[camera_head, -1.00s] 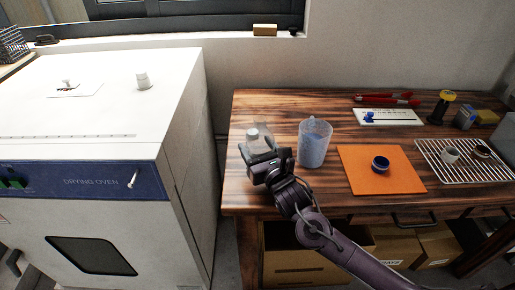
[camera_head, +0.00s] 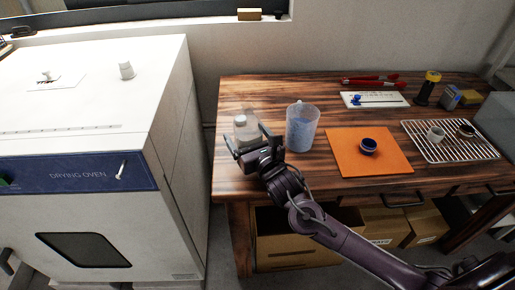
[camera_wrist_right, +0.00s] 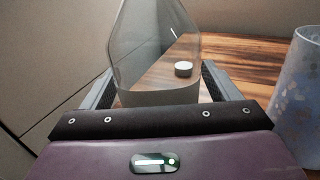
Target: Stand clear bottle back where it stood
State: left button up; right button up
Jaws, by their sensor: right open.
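The clear bottle (camera_head: 246,128) stands upright near the left edge of the wooden table, and a white round part shows at its top in the head view. My right gripper (camera_head: 250,138) is open at the bottle, with one finger on either side of it. In the right wrist view the bottle (camera_wrist_right: 150,45) is between the spread fingers. A small white disc (camera_wrist_right: 183,69) shows through the clear wall. Whether a finger touches the bottle is hard to tell. My left gripper is out of view.
A bluish translucent jug (camera_head: 302,130) stands close to the bottle's right. An orange mat (camera_head: 345,160) with a dark blue ring (camera_head: 368,146) and a wire rack (camera_head: 470,153) lie farther right. The white drying oven (camera_head: 95,100) stands left, across a gap.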

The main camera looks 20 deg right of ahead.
jog(key=s, duration=0.6)
jog(key=s+d, duration=0.1)
jog(key=s, duration=0.3)
jog(key=shift+d, duration=0.1)
jog(key=shift+s, duration=0.4)
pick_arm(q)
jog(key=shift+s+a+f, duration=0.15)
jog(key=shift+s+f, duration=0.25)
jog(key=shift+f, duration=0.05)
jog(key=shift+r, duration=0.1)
pick_arm(e)
jog(key=shift+d, duration=0.1)
